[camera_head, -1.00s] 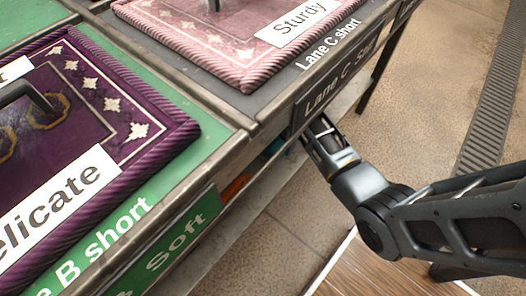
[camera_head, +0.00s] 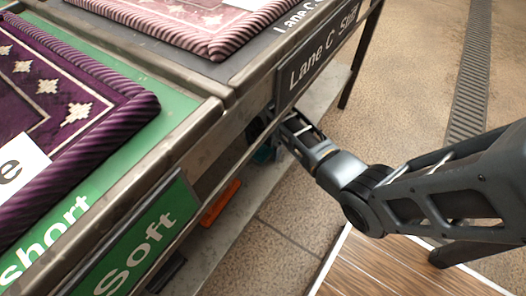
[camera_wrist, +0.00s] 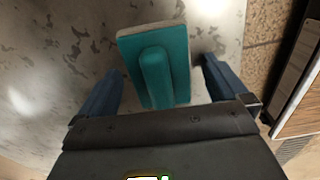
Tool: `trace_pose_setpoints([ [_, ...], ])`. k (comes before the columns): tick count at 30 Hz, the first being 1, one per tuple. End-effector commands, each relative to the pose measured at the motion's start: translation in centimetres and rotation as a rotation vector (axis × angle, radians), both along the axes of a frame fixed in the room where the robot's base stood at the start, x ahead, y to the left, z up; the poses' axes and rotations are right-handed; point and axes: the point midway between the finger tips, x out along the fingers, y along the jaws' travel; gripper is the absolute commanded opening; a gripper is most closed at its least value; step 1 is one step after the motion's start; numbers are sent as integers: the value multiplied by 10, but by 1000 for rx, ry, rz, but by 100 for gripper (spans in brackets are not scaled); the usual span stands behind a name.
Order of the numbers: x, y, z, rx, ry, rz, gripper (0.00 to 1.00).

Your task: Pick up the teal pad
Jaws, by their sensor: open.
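The teal pad (camera_wrist: 178,58) shows in the wrist view, a flat block with a raised teal grip bar along its middle and a pale edge. It lies on a worn grey surface. My gripper (camera_wrist: 158,82) is open, with one blue finger on each side of the pad and a gap to both. The near end of the pad is hidden by the gripper body. In the head view a small dark teal patch of the pad (camera_head: 264,153) shows under the table edge beside my arm's end. The gripper itself is mostly hidden there.
The pad lies on a low shelf (camera_head: 226,228) beneath the table. The table's metal edge (camera_head: 205,140) and the Lane C sign (camera_head: 318,55) overhang it. An orange object (camera_head: 220,203) lies on the shelf to the left. A wooden board (camera_head: 385,270) is at the lower right.

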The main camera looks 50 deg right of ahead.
Motion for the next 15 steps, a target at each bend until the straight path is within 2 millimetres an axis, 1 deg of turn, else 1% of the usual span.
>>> trace_pose_setpoints([
  [5,0,0,1,0,-1,0,99],
  [15,0,0,1,0,-1,0,66],
])
